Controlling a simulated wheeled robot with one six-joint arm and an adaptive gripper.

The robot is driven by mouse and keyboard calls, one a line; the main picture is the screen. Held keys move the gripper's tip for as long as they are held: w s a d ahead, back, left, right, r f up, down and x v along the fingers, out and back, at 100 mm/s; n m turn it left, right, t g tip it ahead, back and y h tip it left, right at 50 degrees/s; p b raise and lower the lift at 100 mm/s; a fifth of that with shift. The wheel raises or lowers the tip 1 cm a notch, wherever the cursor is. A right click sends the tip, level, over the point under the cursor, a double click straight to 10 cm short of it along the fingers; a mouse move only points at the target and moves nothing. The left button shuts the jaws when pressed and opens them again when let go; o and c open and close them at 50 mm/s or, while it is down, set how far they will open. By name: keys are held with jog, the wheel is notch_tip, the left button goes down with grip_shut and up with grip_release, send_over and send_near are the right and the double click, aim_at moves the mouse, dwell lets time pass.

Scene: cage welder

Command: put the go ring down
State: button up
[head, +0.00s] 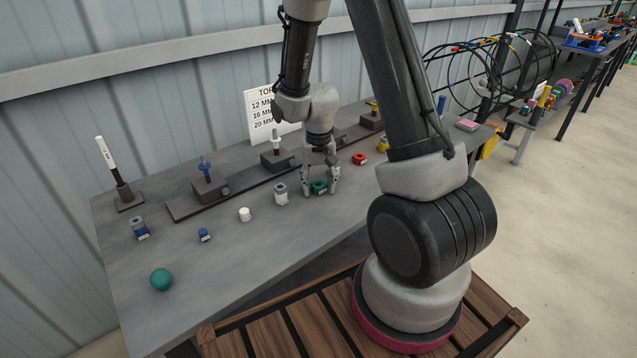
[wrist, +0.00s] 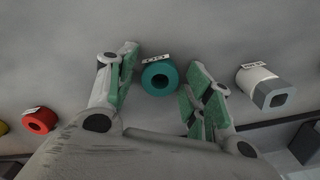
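The teal ring (head: 319,187), which I take to be the go ring, rests on the grey bench between my fingers. In the wrist view the ring (wrist: 159,77) shows its dark hole, with a small white tag beside it that I cannot read. My gripper (head: 321,190) is low over the bench, its fingers spread on either side of the ring. In the wrist view my gripper (wrist: 162,62) shows a gap to the left finger and a narrow one to the right finger. The fingers do not appear to press on the ring.
A red ring (head: 359,159) lies to the right, and a grey-white block with a hole (head: 281,195) to the left. A dark rail with posts (head: 226,188) runs behind. A white cylinder (head: 245,214), a blue part (head: 204,235) and a green ball (head: 161,279) stand farther left.

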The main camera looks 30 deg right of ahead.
jog(key=s+r+t, duration=0.1)
jog(key=s+r, duration=0.1)
jog(key=r, duration=0.7)
jog(key=s+r, duration=0.2)
jog(key=r, duration=0.8)
jog(key=s+d+r+n+t, duration=0.1)
jog(key=s+r+n, duration=0.1)
jog(key=s+r, duration=0.3)
jog(key=s+r+n+t, duration=0.1)
jog(key=s+r, duration=0.4)
jog(key=s, duration=0.6)
jog(key=shift+d+n+t, duration=0.4)
jog(key=shift+t, duration=0.2)
jog(key=shift+s+r, duration=0.1)
dwell(0.6)
